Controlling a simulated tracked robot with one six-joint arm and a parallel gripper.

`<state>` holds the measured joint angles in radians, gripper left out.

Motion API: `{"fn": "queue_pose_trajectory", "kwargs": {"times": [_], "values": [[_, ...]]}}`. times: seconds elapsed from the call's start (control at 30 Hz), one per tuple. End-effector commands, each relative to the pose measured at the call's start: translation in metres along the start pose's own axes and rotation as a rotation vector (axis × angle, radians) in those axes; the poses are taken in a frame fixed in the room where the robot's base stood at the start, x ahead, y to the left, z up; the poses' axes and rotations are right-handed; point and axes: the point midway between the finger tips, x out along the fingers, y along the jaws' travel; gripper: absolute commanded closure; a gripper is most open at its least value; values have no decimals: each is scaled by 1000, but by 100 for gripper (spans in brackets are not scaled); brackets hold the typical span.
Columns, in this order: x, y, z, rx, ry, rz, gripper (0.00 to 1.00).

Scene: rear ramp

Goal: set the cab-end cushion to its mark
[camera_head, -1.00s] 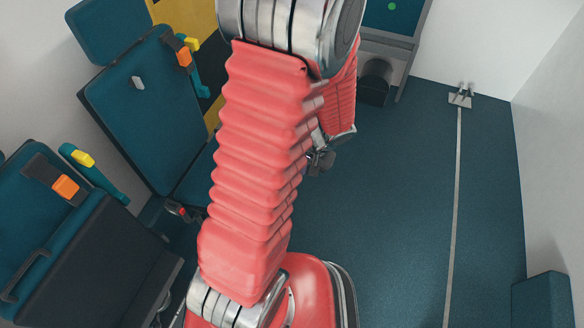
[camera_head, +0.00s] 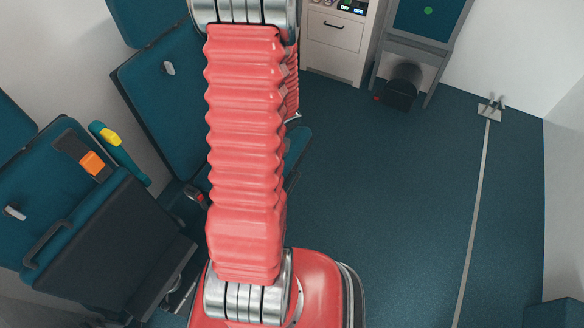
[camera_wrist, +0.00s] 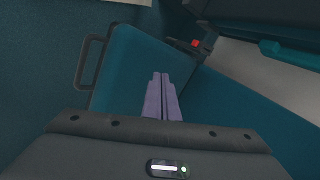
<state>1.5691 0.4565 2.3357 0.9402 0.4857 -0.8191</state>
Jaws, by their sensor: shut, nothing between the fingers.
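My gripper (camera_wrist: 162,97) shows in the wrist view with its two purple fingers together and nothing between them. Below the fingertips is a teal seat cushion (camera_wrist: 132,62) with a dark handle loop (camera_wrist: 91,62) on its left edge. I cannot tell whether the fingers touch it. In the head view my arm hides the gripper and most of a teal cushion (camera_head: 298,148), whose edge shows right of the arm. I cannot tell for sure which cushion is the cab-end one. No floor mark is clearly visible; a green dot (camera_head: 428,11) shows on a far teal panel.
Folding seats (camera_head: 165,95) line the left wall, with a nearer dark-sided seat (camera_head: 110,250) close to my base. A white drawer cabinet (camera_head: 335,45) and a dark box (camera_head: 398,92) stand at the back. The floor (camera_head: 385,200) right of my arm is clear.

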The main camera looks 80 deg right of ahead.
Motion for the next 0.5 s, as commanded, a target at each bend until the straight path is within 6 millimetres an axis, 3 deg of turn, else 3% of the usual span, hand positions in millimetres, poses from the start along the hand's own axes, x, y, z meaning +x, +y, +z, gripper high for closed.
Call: {"fn": "queue_pose_trajectory", "kwargs": {"times": [0.2, 0.5], "values": [[32, -32, -6, -50, 59, 79, 100], [62, -51, -16, -79, 205, 265, 100]]}}
